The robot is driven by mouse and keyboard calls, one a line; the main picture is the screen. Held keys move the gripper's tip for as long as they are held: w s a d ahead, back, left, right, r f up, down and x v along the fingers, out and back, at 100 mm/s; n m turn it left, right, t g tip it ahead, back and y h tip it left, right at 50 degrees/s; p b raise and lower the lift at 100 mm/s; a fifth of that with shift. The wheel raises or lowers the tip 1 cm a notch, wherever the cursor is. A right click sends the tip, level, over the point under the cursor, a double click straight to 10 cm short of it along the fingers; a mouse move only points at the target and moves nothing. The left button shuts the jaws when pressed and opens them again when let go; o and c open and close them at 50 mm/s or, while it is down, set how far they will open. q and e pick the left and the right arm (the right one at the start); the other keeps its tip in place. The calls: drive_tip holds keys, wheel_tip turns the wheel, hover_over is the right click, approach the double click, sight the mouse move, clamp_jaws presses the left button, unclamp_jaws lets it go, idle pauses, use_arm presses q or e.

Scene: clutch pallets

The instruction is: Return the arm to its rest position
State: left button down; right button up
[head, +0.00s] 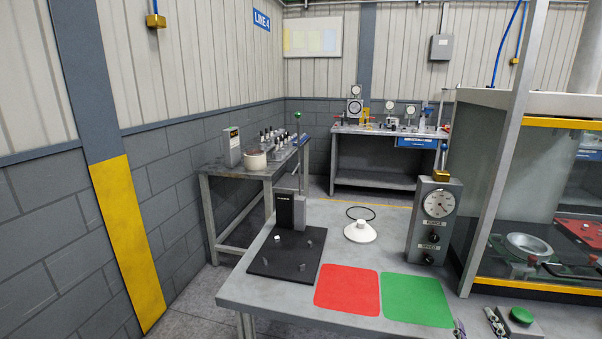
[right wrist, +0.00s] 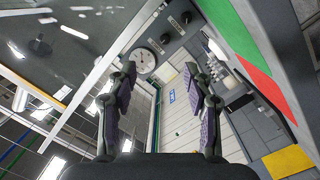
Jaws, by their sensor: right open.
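My right gripper (head: 477,326) shows at the bottom edge of the head view, near the front right of the table (head: 270,300) and below the green mat (head: 416,300). Only its fingertips are in that picture. In the right wrist view the gripper (right wrist: 158,80) has its two fingers spread wide apart. Nothing is between them, and only distant background lies beyond the gap. The rest of the right arm is out of the head view. My left gripper is in neither view.
A grey gauge box (head: 434,220) and a glazed enclosure (head: 478,190) stand at the right. A green button (head: 521,316) is beside the gripper.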

drive_tip(key=s+d+f+m+g+h, duration=0.1)
drive_tip(key=s+f+m+g, duration=0.1)
drive_tip(key=s+f+g, duration=0.3)
drive_tip(key=s+f+m+g+h, duration=0.1)
drive_tip(key=s+f+m+g, duration=0.15)
drive_tip(key=f, duration=0.35)
drive_tip(key=s+a+f+g+y, duration=0.3)
drive_tip(key=s+a+f, duration=0.1)
drive_tip(key=a, duration=0.2)
drive_tip(key=s+a+f+g+y, duration=0.2)
drive_tip(key=s+a+f+y, duration=0.15)
drive_tip(key=a, duration=0.35)
wheel_tip(320, 180, down, 23)
drive_tip(key=s+d+g+p, duration=0.1)
drive_tip(key=d+g+p, duration=0.1)
drive_tip(key=d, duration=0.1)
use_arm(q)
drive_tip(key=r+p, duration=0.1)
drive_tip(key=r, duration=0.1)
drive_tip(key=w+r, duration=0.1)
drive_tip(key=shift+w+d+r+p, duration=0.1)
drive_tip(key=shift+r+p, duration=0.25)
drive_tip(key=shift+p, duration=0.05)
use_arm(e)
drive_tip(key=s+d+f, duration=0.1)
drive_tip(key=s+f, duration=1.5)
drive_tip(key=s, duration=0.3)
drive_tip(key=shift+s+f+g, duration=0.2)
drive_tip(key=shift+f+g, duration=0.1)
drive_tip(key=shift+g, duration=0.05)
